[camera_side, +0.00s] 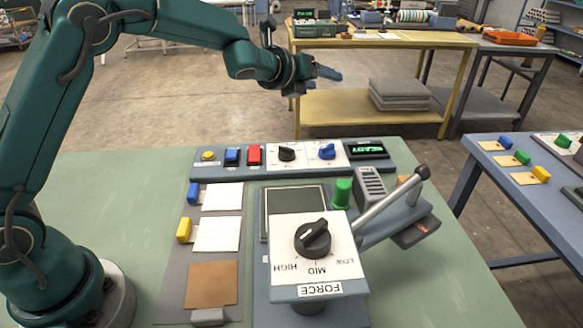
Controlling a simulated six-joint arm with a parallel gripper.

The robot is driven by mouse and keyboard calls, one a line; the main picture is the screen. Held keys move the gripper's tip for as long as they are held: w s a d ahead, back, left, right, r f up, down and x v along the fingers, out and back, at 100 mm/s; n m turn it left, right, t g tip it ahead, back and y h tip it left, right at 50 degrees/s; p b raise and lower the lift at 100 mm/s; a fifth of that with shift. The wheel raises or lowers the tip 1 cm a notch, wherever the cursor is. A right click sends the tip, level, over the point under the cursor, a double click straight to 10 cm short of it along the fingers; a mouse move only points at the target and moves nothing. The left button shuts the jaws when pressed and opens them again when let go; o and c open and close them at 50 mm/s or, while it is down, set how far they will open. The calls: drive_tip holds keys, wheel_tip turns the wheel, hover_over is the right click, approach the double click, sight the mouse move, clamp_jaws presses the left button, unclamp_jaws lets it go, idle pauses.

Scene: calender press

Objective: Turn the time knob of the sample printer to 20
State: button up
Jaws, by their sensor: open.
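The sample printer (352,270) stands on the green table. Its rear panel carries a black knob (287,151) and a blue knob (327,151), each on a white plate. Their markings are too small to read, so I cannot tell which is the time knob. A large black knob (313,240) in front sits on a plate marked HIGH, MID, LOW and FORCE. My gripper (318,80) is in the air above and behind the panel, open and empty, apart from every knob.
The panel also has a yellow button (208,156), blue and red switches (254,154) and a green display reading READY (366,149). A metal lever (392,196) slants up at right, beside a green cylinder (342,193). Sample cards (217,234) lie at left.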

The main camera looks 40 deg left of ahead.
drive_tip(key=s+m+h, duration=0.1)
drive_tip(key=m, duration=0.3)
drive_tip(key=m+h, duration=0.2)
drive_tip(key=m, duration=0.2)
approach(326, 146)
drive_tip(key=x, duration=0.5)
drive_tip(key=shift+w+d, duration=0.1)
drive_tip(key=shift+x, duration=2.6)
clamp_jaws()
